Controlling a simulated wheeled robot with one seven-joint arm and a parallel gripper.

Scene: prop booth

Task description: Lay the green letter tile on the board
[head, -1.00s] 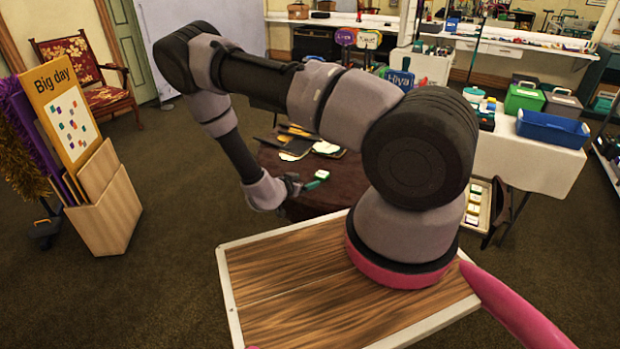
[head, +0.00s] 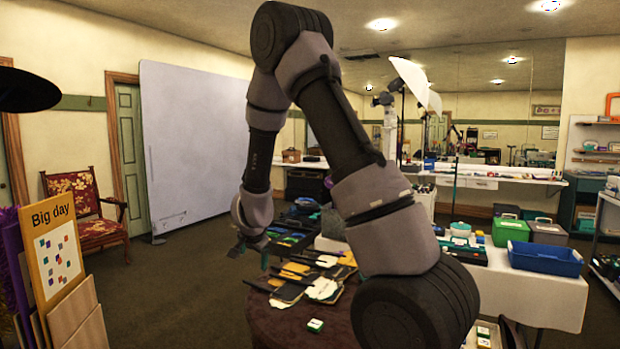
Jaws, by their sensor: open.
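A small green tile with a white top (head: 315,326) lies on the dark brown round table (head: 268,328), near my upper arm. My gripper (head: 251,252) is open and appears empty. It hangs pointing down above the far left side of the table, up and left of the tile and apart from it. A yellow "Big day" board (head: 58,252) with coloured squares stands at the left. I cannot tell whether it is the task's board. My arm hides part of the table's right side.
Dark holders with yellow and white pieces (head: 310,280) cover the table's far part. A white-topped table (head: 540,292) at right carries a blue bin (head: 545,258) and a green box (head: 510,231). A red chair (head: 84,208) stands left. Carpet between is clear.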

